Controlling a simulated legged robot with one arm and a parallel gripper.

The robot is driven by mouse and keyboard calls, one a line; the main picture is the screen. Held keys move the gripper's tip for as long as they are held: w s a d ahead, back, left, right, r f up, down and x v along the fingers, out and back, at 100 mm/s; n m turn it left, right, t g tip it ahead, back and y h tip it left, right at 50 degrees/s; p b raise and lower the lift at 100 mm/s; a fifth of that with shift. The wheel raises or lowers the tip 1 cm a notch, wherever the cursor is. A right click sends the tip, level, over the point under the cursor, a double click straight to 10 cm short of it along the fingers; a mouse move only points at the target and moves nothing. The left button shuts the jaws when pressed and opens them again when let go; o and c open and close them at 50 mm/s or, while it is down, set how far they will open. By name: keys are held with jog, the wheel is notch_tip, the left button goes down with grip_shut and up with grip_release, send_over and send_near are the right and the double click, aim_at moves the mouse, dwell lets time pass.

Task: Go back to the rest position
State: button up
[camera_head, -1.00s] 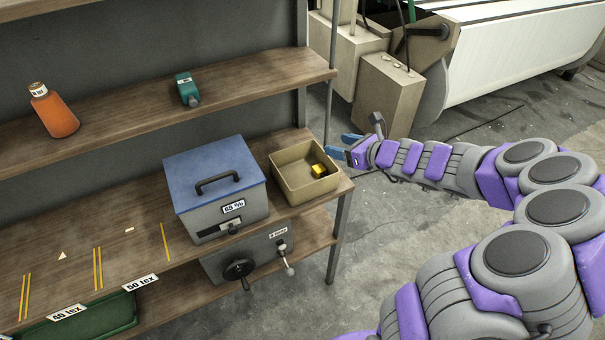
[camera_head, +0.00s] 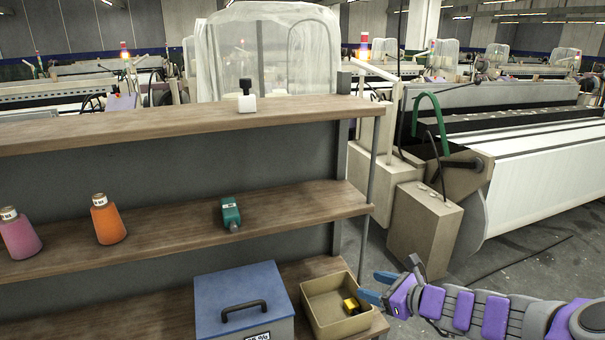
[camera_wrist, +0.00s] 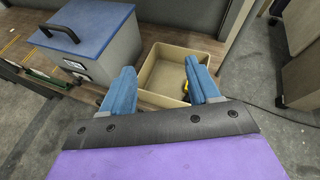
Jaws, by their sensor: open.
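My gripper (camera_head: 376,288) is at the right end of the shelf in the head view, close to the beige bin (camera_head: 336,322). Its blue fingers are spread apart with nothing between them. In the wrist view, the gripper (camera_wrist: 163,92) points toward the open bin (camera_wrist: 181,58). A small yellow object (camera_head: 351,305) lies inside the bin. In the wrist view, one finger partly hides the yellow object (camera_wrist: 186,88).
A blue-lidded box (camera_head: 243,301) stands left of the bin. A beige box (camera_head: 424,228) and a loom (camera_head: 530,185) stand to the right. Grey floor is open there.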

jog(key=s+a+r+n+g+y, duration=0.2)
jog(key=s+a+r+n+g, duration=0.25)
jog(key=s+a+n, duration=0.6)
jog(key=s+a+f+n+g+h, duration=0.1)
jog(key=s+a+n+g, duration=0.1)
jog(key=s+a+n, duration=0.3)
jog(key=s+a+f+n+g+h, duration=0.1)
jog(key=s+a+n+g, duration=0.15)
jog(key=s, duration=0.35)
jog(key=s+d+n+g+h, duration=0.1)
jog(key=s+d+n+h, duration=0.3)
jog(key=s+d, duration=0.2)
jog(key=s+d+f+n+g+h, duration=0.1)
jog(key=s+d+n+h, duration=0.3)
jog(key=s, duration=0.7)
jog(key=d+g, duration=0.1)
jog(key=d, duration=0.1)
jog(key=shift+d+f+n, duration=0.2)
jog(key=shift+d+n, duration=0.1)
jog(key=shift+n, duration=0.1)
